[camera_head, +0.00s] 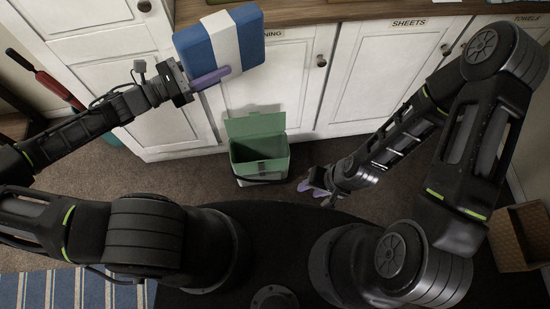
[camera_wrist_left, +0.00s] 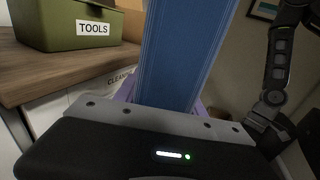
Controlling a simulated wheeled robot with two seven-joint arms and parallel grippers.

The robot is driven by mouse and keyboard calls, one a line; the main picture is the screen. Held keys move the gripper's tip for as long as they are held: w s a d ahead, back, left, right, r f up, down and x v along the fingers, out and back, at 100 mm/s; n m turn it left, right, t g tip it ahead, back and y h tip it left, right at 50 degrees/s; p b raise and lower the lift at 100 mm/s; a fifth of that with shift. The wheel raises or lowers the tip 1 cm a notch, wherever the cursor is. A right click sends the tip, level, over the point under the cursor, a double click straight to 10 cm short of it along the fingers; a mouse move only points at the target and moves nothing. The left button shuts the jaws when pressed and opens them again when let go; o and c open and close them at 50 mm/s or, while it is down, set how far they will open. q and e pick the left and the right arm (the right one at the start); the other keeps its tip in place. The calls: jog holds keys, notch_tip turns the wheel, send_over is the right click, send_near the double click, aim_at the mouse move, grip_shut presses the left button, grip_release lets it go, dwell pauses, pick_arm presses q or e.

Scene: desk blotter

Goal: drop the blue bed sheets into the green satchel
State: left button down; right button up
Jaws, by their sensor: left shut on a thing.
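The blue bed sheets (camera_head: 248,32), a folded blue bundle with a white band, are held up in front of the cabinet at the top of the head view. They also fill the middle of the left wrist view (camera_wrist_left: 183,50). My left gripper (camera_head: 211,78) is shut on their lower left part, with one purple finger showing. The green satchel (camera_head: 244,152) stands on the floor below and slightly right of the sheets, its lid raised at the back. Its visible inside looks empty. My right gripper (camera_head: 313,188) is low, right of the satchel and apart from it; its finger gap is unclear.
White cabinets (camera_head: 372,75) with a wooden top line the back; one label reads SHEETS. A green box (camera_wrist_left: 66,22) labelled TOOLS stands on the wooden top. A woven basket (camera_head: 522,236) is at the right. Carpet (camera_head: 205,180) around the satchel is clear.

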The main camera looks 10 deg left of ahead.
pick_arm(q)
jog(key=shift+w+d, duration=0.1)
jog(key=shift+d, duration=0.05)
